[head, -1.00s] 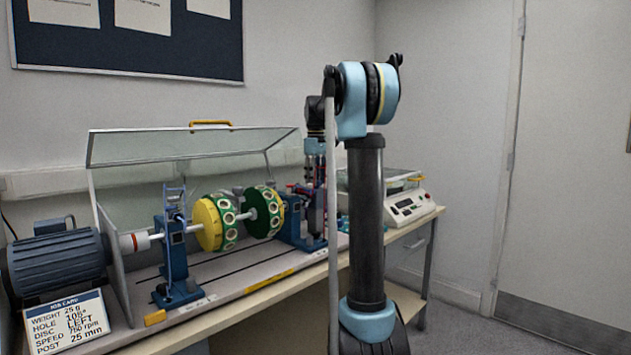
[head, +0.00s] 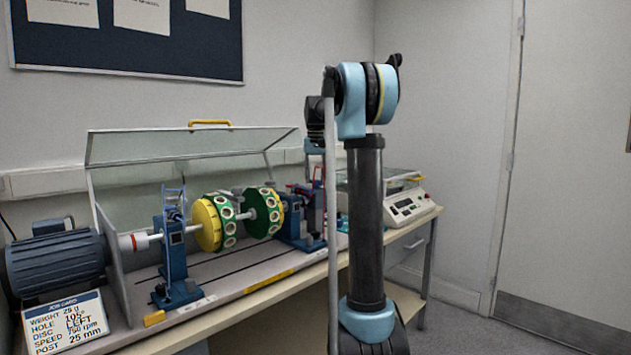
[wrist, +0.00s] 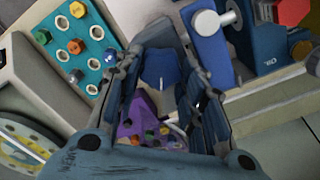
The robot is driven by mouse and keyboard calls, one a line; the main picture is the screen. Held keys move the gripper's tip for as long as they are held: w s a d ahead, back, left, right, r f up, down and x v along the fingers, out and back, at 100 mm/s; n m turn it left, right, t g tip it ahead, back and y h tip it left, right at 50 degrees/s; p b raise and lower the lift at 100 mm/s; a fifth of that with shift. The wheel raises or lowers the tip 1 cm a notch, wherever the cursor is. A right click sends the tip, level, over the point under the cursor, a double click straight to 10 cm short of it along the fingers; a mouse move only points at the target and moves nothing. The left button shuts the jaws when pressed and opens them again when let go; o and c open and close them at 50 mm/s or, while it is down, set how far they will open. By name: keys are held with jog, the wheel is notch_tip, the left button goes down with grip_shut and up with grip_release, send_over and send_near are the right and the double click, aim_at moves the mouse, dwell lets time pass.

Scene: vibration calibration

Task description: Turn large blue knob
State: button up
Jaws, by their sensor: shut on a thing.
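In the wrist view, a dark blue block-like piece (wrist: 161,70), which looks like the large blue knob, sits between the two fingers of my gripper (wrist: 160,52). The fingers are shut on it, one on each side. Its lower part and the stem or mount behind it are hidden. In the head view, my arm hides the gripper and the knob, so I cannot tell there how far the knob is turned.
A teal plate (wrist: 100,62) with coloured bolts lies beside the gripper. A purple tray (wrist: 143,128) with coloured pieces shows between the fingers. The balancing rig's blue stand (head: 172,250), yellow-green disc (head: 208,224), motor (head: 55,262) and white scale (head: 410,208) line the bench.

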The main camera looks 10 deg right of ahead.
jog(key=shift+m, duration=0.5)
jog(key=o, duration=1)
jog(key=shift+o, duration=0.2)
notch_tip(320, 180, up, 12)
jog(key=shift+f, duration=0.15)
dwell(0.5)
